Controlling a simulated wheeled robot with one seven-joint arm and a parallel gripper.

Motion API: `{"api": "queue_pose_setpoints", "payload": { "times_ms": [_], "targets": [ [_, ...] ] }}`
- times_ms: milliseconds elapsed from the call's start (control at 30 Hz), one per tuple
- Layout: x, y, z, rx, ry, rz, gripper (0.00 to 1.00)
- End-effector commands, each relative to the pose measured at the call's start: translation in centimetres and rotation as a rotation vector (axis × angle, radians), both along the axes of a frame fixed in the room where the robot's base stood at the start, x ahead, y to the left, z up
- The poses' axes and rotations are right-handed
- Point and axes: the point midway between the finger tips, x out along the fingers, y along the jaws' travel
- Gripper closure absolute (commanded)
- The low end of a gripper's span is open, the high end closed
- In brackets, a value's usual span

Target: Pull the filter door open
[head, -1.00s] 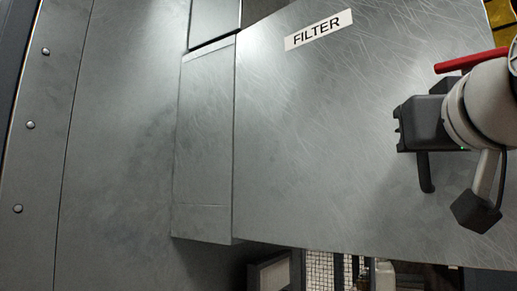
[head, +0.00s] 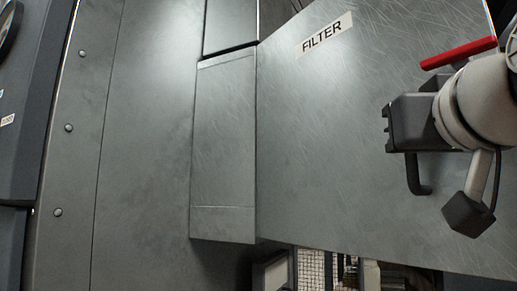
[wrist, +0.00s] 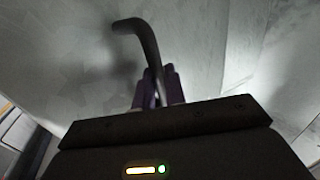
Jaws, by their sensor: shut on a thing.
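The filter door (head: 330,130) is a scratched grey metal panel with a white FILTER label (head: 326,33) near its top. It stands ajar, swung out from the grey housing (head: 223,140) at its left, with dark contents showing below its lower edge. A dark bar handle (head: 415,178) sits on the door's right part; the wrist view shows its bent upper end (wrist: 140,32). My gripper (wrist: 157,88) is shut on the handle's bar. In the head view the gripper's body hides the upper part of the handle and the fingers cannot be seen.
A red bar (head: 458,53) lies just above my gripper near the door's right edge. A light mesh panel (head: 310,270) and a grey box-like frame (head: 272,272) show below the door. A riveted metal strip (head: 69,128) runs down the left.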

Motion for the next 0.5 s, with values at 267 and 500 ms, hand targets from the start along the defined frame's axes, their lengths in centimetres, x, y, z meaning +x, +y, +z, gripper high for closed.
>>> {"api": "queue_pose_setpoints", "payload": {
  "times_ms": [267,500],
  "targets": [
    [0.06,0.12,0.09,0.0,-0.002,0.003,0.82],
    [-0.25,0.12,0.08,0.0,-0.002,0.002,0.82]
  ]
}}
